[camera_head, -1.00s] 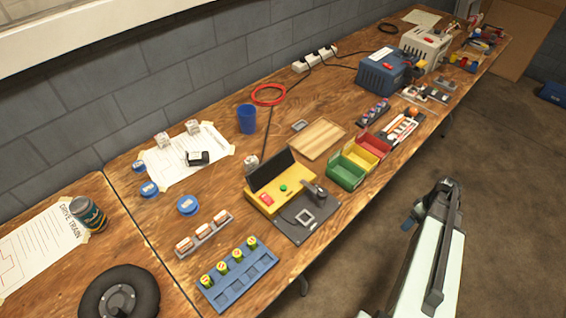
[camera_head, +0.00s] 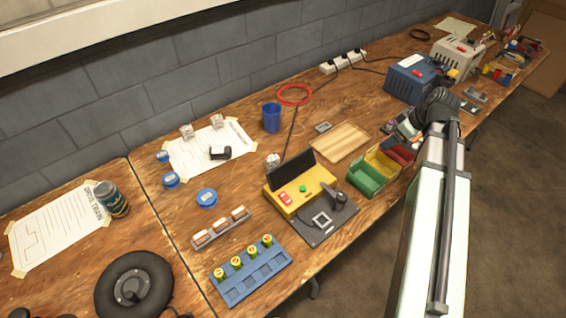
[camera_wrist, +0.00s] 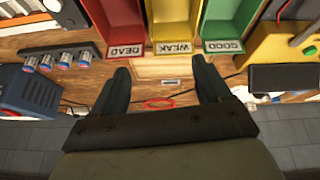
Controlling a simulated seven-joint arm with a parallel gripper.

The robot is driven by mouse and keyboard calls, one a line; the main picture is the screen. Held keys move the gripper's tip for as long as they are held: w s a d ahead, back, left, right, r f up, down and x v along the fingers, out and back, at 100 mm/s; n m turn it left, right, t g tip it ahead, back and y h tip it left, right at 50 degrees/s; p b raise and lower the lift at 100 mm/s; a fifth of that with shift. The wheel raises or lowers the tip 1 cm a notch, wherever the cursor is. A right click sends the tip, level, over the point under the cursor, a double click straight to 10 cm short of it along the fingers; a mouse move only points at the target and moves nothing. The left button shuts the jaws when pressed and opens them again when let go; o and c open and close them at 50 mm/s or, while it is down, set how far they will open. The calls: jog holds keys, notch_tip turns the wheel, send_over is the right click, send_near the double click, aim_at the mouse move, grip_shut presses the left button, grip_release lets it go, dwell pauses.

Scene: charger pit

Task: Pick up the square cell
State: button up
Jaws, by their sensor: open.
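I cannot single out a square cell for sure. Small white blocks (camera_head: 187,131) stand by the paper sheet, with another (camera_head: 272,160) behind the yellow tester. Box-shaped white and orange cells (camera_head: 220,226) sit in a grey rack. Yellow-topped cells (camera_head: 236,262) stand along one side of a blue tray (camera_head: 262,281). My gripper (camera_head: 437,105) is over the table's right part, beyond the sorting bins and far from these. In the wrist view its two fingers (camera_wrist: 162,70) are apart with nothing between them. The items under it in the head view are partly hidden.
Red, yellow and green bins (camera_head: 366,182), labelled DEAD, WEAK and GOOD in the wrist view, stand near my arm. The yellow tester (camera_head: 290,200) with its raised dark lid is left of them. A wooden board (camera_head: 340,141) lies behind. A blue box (camera_head: 403,82) stands further back.

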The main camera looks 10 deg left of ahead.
jog(key=a+r, duration=0.3)
jog(key=a, duration=0.4)
jog(key=m+g+h, duration=0.3)
jog(key=g+h, duration=0.1)
send_over(272, 157)
jog(key=f, duration=0.9)
jog(key=shift+w+d+f, duration=0.15)
jog(key=shift+w+f, duration=0.1)
jog(key=shift+f, duration=0.15)
jog(key=shift+s+f, duration=0.2)
jog(key=shift+f, duration=1.15)
jog(key=shift+s+f, duration=0.15)
jog(key=shift+f, duration=1.15)
jog(key=shift+c, duration=0.2)
jog(key=c, duration=1.1)
